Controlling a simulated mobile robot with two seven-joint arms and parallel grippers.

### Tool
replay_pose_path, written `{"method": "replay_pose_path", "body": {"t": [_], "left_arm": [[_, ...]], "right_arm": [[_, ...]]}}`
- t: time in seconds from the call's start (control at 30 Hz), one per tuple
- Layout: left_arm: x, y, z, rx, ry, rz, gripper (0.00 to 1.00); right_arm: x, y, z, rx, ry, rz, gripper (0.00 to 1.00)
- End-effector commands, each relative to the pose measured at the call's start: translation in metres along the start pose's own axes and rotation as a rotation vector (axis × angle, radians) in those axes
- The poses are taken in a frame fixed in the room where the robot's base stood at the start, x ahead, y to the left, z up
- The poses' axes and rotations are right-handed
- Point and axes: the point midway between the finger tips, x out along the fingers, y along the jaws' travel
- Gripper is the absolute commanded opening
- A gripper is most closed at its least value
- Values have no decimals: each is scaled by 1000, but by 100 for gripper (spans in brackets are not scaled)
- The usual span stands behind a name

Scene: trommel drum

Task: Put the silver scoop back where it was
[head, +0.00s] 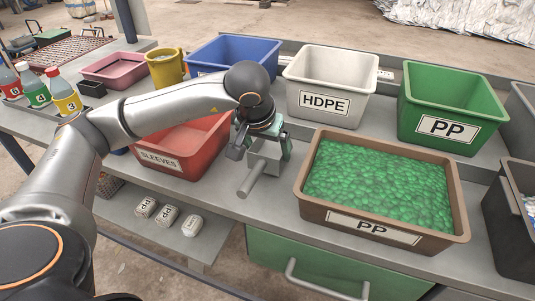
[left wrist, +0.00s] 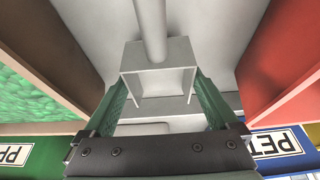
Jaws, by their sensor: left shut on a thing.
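The silver scoop (head: 264,162) is a grey box-shaped scoop with a round handle pointing toward the front edge of the bench. It is between the red SLEEVES bin and the brown PP tray. My left gripper (head: 268,146) is over it from above, with its green fingers on either side of it. In the left wrist view the scoop (left wrist: 158,56) sits between the two fingers of the left gripper (left wrist: 161,92), which is shut on it. The scoop is at or just above the bench top; I cannot tell if it touches. My right gripper is not in view.
The brown PP tray (head: 313,208) of green pellets is close on the right, the red SLEEVES bin (head: 200,165) close on the left. Blue (head: 232,46), white HDPE (head: 330,75) and green PP (head: 450,90) bins stand behind. Bare bench (head: 230,203) lies in front.

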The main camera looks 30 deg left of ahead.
Motion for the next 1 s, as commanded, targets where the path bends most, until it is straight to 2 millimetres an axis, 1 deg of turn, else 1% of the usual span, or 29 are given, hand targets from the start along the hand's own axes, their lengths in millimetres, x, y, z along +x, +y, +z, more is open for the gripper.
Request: {"method": "replay_pose_path", "body": {"t": [0.03,0.1,0.33,0.47,0.5,0.53,0.77,0.87,0.97,1.0], "left_arm": [[8,0,4,0,-1,-1,31],[13,0,6,0,0,0,31],[13,0,5,-1,3,1,31],[18,0,7,-1,2,1,31],[16,0,7,-1,2,1,97],[16,0,7,-1,1,1,100],[16,0,6,-1,1,1,100],[12,0,5,-1,1,1,100],[0,1,4,-1,4,2,100],[-8,1,4,0,6,2,100]], "right_arm": [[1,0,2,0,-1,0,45],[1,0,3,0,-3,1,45],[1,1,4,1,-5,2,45],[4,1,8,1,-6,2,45],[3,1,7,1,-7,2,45],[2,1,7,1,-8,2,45],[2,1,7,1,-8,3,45],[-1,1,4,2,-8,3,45],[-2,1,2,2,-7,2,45],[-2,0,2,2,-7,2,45]]}}
